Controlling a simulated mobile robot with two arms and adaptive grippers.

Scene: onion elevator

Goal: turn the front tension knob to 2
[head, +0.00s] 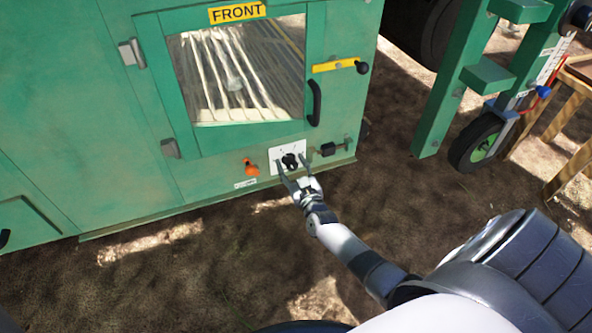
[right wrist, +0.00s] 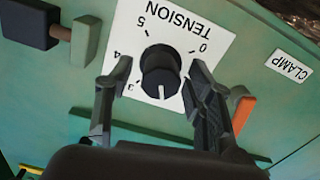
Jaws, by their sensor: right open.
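The front tension knob (head: 290,160) is a black round knob on a white plate (head: 275,152), low on the green machine's front panel below the window. In the right wrist view the knob (right wrist: 160,68) appears with the dial upside down. Its white pointer line points down in the picture, past the 3; 0, 3, 4 and 5 can be read, and other digits are hidden or unclear. My right gripper (head: 292,166) is open, with one finger on each side of the knob; I cannot tell whether they touch it. My left gripper is out of view.
A label reading CLAMP (right wrist: 289,66) is on the panel. The door handle (head: 314,103) and yellow lever (head: 338,65) are above. Bare ground lies in front.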

